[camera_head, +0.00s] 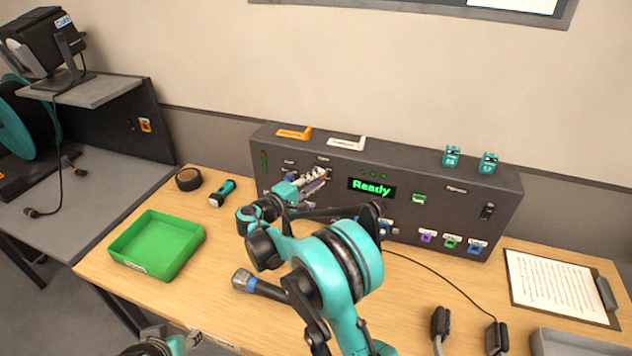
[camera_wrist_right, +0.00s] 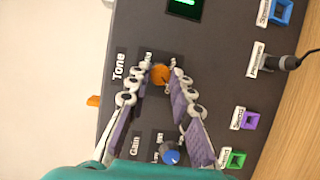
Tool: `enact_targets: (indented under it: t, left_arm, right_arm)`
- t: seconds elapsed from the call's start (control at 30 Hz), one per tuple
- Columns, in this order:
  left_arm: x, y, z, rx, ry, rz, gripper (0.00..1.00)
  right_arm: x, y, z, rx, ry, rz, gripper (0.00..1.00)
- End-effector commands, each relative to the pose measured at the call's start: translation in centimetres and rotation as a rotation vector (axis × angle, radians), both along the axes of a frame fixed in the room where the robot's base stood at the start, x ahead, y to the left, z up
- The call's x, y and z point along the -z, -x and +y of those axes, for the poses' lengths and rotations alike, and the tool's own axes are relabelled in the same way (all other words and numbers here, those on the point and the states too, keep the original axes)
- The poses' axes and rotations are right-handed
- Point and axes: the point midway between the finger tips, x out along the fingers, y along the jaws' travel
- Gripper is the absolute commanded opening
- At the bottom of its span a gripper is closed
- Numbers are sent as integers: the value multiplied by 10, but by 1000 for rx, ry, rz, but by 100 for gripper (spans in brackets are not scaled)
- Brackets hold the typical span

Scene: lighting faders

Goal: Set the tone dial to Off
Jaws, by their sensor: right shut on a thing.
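The tone dial (camera_wrist_right: 160,75) is a round orange knob beside the "Tone" label on the dark console (camera_head: 415,195). My right gripper (camera_wrist_right: 161,71) has its fingertips on either side of the dial, shut on it. In the head view my right gripper (camera_head: 322,174) reaches the upper left of the console face, and its fingers hide the dial there. The position words around the dial are partly covered, and I cannot read which one it points to. My left gripper (camera_head: 180,342) is at the bottom left edge, partly cut off, away from the console.
A blue gain dial (camera_wrist_right: 170,155) sits close to the tone dial. The console screen (camera_head: 371,187) reads "Ready". A green tray (camera_head: 158,243), flashlight (camera_head: 222,192), tape roll (camera_head: 189,179), microphone (camera_head: 257,285), headphones (camera_head: 441,325) and clipboard (camera_head: 555,285) lie on the desk.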

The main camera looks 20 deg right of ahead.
Motion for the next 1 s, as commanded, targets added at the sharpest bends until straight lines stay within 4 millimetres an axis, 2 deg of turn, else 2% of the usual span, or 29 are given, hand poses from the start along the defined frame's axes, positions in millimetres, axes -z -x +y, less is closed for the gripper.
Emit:
enact_targets:
  t: [0.5,0.53,0.6,0.87,1.0]
  left_arm:
    - [1,0,0,0,0,0,43]
    - [1,0,0,0,0,0,43]
    - [1,0,0,0,0,0,43]
    - [1,0,0,0,0,0,43]
    - [1,0,0,0,0,0,43]
  right_arm:
    - [1,0,1,-1,15,12,0]
    - [1,0,1,-1,15,12,24]
    - [1,0,1,-1,15,12,43]
    - [0,0,0,0,16,11,43]
    - [0,3,6,-2,16,11,43]
